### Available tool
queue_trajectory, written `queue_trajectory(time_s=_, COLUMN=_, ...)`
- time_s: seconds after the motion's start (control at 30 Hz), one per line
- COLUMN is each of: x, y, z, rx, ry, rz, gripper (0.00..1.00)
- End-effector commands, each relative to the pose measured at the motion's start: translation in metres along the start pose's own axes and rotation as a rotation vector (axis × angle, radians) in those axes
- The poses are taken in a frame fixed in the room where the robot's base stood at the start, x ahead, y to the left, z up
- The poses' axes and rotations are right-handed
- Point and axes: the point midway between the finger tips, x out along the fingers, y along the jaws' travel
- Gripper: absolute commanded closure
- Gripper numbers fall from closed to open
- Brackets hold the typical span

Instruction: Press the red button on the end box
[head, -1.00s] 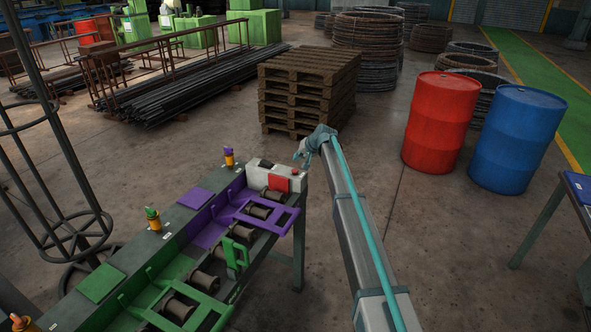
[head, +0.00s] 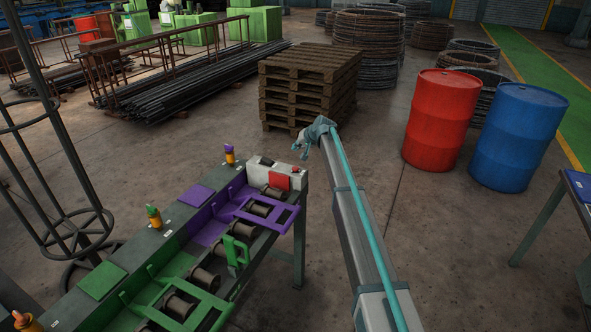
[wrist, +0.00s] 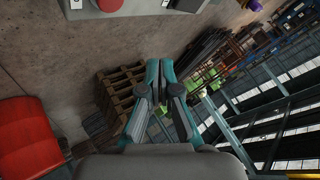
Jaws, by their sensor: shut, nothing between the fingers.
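The end box (head: 257,179) is pale grey-white and sits at the far end of the bench. My gripper (head: 299,153) is shut and empty. It is above and apart from the button in the head view. In the wrist view my gripper (wrist: 158,66) shows its teal and grey fingers together, below the box in the picture.
The bench (head: 112,255) holds purple and green guards (head: 285,214) and several spools. Capped bottles (head: 230,155) stand along its left edge. A pallet stack (head: 305,90) stands beyond the box. Red (head: 440,118) and blue (head: 517,137) drums stand right. Floor between is clear.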

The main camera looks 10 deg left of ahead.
Motion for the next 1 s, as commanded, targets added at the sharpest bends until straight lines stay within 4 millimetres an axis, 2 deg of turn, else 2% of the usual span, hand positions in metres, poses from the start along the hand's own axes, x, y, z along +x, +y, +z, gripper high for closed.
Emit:
queue_trajectory(time_s=0.5, x=0.046, y=0.033, z=0.033, rx=0.001, ry=0.000, rz=0.000, gripper=1.00)
queue_trajectory(time_s=1.0, x=0.052, y=0.038, z=0.038, rx=0.000, ry=0.000, rz=0.000, gripper=1.00)
